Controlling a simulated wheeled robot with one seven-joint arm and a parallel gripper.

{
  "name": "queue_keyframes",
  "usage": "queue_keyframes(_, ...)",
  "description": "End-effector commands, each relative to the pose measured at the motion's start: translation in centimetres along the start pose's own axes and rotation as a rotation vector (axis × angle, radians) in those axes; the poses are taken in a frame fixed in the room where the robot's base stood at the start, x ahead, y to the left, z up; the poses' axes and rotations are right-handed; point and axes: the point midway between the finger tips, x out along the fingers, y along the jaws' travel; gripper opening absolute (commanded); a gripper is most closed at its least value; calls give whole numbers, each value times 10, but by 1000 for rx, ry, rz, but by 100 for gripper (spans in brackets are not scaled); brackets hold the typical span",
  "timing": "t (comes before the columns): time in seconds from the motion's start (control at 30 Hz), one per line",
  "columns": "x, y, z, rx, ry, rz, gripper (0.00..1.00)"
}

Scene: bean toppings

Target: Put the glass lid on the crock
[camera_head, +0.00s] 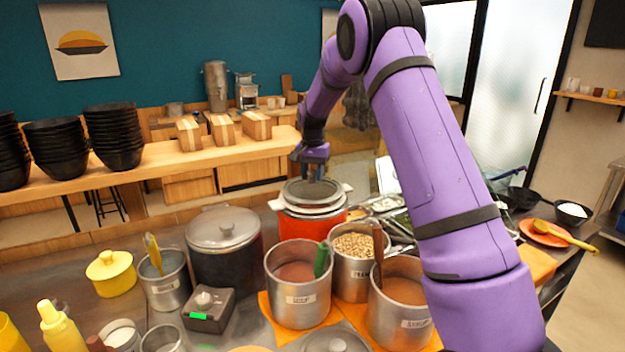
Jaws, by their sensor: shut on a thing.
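The crock (312,230) is a round orange-red pot with a pale rim and white side handles, standing on the counter. The glass lid (297,190) is a round greyish disc with a light edge, directly over the crock's mouth and roughly level. My gripper (314,177) points down at the middle of the lid and is shut on it, at its top. The knob is hidden between the fingers. I cannot tell whether the lid touches the crock's rim or hangs just above it.
A dark lidded pot (222,260) stands left of the crock. In front are a steel soup pot (299,303), a pot of beans (352,278) and another steel pot (399,315). Metal trays lie to the right, partly behind my arm. Stacked black bowls (112,138) are on the back counter.

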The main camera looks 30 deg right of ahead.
Motion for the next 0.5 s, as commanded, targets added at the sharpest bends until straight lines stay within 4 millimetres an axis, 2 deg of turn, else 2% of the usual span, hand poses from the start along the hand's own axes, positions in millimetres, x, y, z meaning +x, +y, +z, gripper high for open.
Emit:
queue_keyframes(0.13,18,0,0,0,0,0,4)
queue_keyframes(0.5,21,0,0,0,1,0,4)
